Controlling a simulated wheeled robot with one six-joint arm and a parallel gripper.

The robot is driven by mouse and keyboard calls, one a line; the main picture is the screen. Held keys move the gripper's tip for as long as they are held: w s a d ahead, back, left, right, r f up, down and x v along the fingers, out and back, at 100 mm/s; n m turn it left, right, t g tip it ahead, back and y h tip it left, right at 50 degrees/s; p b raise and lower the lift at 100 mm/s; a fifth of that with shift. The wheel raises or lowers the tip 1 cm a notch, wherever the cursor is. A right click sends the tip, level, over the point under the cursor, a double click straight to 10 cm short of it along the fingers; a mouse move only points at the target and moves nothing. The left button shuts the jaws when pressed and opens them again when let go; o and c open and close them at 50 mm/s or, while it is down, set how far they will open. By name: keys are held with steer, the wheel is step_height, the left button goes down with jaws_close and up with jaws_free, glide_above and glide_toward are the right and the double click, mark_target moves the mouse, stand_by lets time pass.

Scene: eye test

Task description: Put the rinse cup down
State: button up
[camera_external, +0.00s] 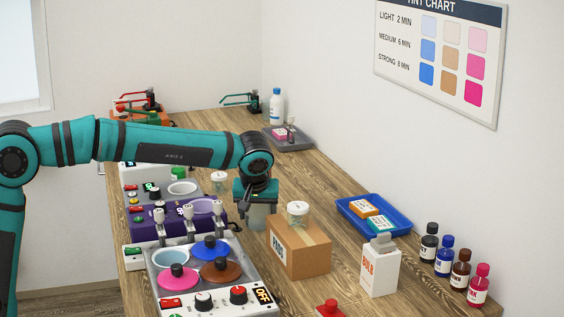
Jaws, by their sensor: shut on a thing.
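My gripper (257,203) points down over the middle of the table, just left of a cardboard box. It is shut on a pale, translucent cup, the rinse cup (257,219), which hangs upright below the jaws. The upper part of the cup is hidden by the jaws. I cannot tell whether its base touches the table (345,295).
The cardboard box (298,250) carries a lidded jar (297,213). A tint bath (210,280) with coloured lids and a purple unit (170,222) stand left. A white carton (380,268), blue tray (352,204) and several ink bottles (444,256) stand right. Bare wood shows behind the box.

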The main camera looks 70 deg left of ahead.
steer(key=shift+f, duration=0.35)
steer(key=o, duration=1)
steer(key=shift+r, duration=0.1)
steer(key=v, duration=1.1)
steer(key=shift+r, duration=0.1)
steer(key=shift+d+r, duration=0.15)
steer(key=shift+r, duration=0.35)
